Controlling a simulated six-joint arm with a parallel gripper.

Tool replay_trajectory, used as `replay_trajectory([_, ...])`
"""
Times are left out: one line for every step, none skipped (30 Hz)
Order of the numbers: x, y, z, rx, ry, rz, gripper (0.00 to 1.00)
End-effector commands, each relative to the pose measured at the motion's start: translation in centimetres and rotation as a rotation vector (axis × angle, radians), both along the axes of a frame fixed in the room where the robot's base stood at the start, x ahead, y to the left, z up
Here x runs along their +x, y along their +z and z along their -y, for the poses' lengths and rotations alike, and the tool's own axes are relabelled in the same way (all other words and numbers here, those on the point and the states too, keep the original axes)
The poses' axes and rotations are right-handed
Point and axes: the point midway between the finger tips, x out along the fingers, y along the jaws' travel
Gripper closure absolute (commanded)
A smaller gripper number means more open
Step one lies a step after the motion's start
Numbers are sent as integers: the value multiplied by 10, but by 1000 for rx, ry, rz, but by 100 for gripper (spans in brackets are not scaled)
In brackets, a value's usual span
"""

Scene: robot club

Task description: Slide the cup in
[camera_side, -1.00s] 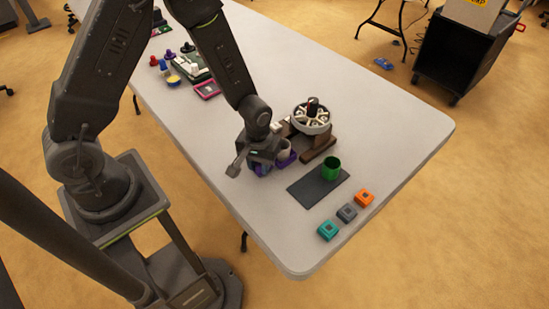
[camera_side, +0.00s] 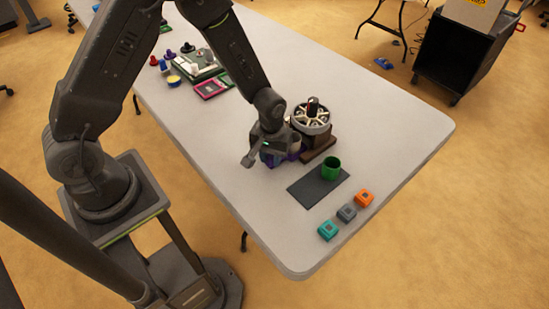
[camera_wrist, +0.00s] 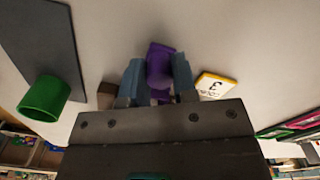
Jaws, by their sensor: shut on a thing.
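My gripper (camera_side: 277,153) is low over the table, beside the brown stand with the spoked wheel. In the wrist view its two blue-grey fingers (camera_wrist: 157,82) are shut on a purple piece (camera_wrist: 160,62). In the side view a pale grey cup-like thing (camera_side: 295,142) shows just above the purple, close against the stand; whether it is joined to the purple piece or touches the stand I cannot tell. A green cup (camera_side: 331,168) stands upright on a dark mat (camera_side: 308,190), apart from my gripper; it also shows in the wrist view (camera_wrist: 44,99).
The spoked wheel (camera_side: 311,116) sits on the brown stand (camera_side: 320,146). Teal (camera_side: 328,230), grey (camera_side: 347,213) and orange (camera_side: 364,198) blocks lie near the table's front edge. A yellow-edged card (camera_wrist: 214,85) lies by the fingers. The table's right side is clear.

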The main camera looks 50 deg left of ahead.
Motion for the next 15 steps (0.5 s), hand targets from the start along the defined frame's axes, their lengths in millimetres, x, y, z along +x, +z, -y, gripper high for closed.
replay_trajectory([4, 0, 0, 0, 0, 4, 91])
replay_trajectory([5, 0, 0, -1, 0, 3, 91])
replay_trajectory([7, 0, 0, -1, 0, 3, 91])
replay_trajectory([8, 0, 0, -1, 0, 3, 91])
replay_trajectory([10, 0, 0, -1, 0, 3, 91])
replay_trajectory([12, 0, 0, 0, 1, 4, 91])
replay_trajectory([13, 0, 0, 0, 1, 4, 91])
replay_trajectory([15, 0, 0, -1, 1, 3, 91])
replay_trajectory([16, 0, 0, -1, 1, 3, 91])
replay_trajectory([18, 0, 0, -1, 1, 3, 91])
replay_trajectory([19, 0, 0, -1, 1, 3, 91])
replay_trajectory([22, 0, 0, 0, 1, 4, 91])
replay_trajectory([23, 0, 0, 0, 1, 4, 91])
replay_trajectory([24, 0, 0, 0, 1, 4, 91])
replay_trajectory([26, 0, 0, 0, 1, 4, 91])
